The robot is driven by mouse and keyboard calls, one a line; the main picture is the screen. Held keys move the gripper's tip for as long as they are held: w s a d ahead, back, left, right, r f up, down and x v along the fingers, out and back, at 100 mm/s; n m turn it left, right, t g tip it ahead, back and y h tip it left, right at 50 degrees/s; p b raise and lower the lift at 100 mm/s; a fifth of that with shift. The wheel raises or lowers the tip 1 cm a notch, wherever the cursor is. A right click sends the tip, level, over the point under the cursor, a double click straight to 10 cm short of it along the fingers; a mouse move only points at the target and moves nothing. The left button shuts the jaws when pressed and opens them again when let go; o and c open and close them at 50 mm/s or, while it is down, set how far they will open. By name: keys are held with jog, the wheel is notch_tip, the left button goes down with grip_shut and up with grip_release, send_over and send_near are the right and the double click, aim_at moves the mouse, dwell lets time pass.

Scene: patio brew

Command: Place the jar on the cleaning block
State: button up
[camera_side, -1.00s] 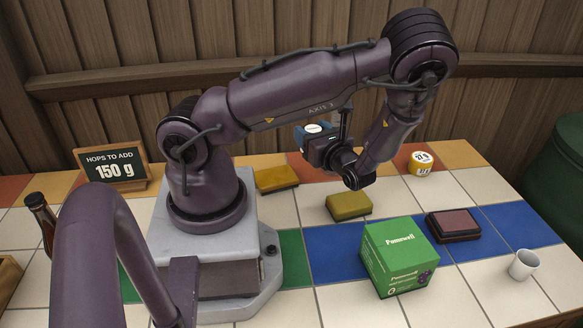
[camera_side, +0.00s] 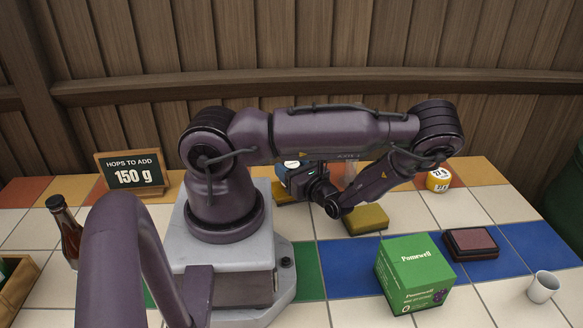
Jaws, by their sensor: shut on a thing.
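My gripper (camera_side: 298,178) hangs under the forearm, its dark blue hand beside the black wrist joint. It is shut, but the fingertips and most of what they hold are hidden by my arm; I cannot make out the jar clearly. A yellow block (camera_side: 366,219) lies on the tiles just right of and below the wrist. A second yellow block (camera_side: 289,197) lies further left, partly covered by the hand. A dark red block (camera_side: 470,242) with a black base lies to the right. I cannot tell which is the cleaning block.
A green box (camera_side: 413,275) stands in front of the blocks, with a white cup (camera_side: 542,287) at right. A round yellow-and-white labelled container (camera_side: 438,180) stands behind. A chalkboard sign (camera_side: 133,175), a brown bottle (camera_side: 66,225) and a wooden crate (camera_side: 18,290) are at left.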

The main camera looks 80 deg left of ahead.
jog(key=o, duration=1)
jog(key=shift+f, duration=0.1)
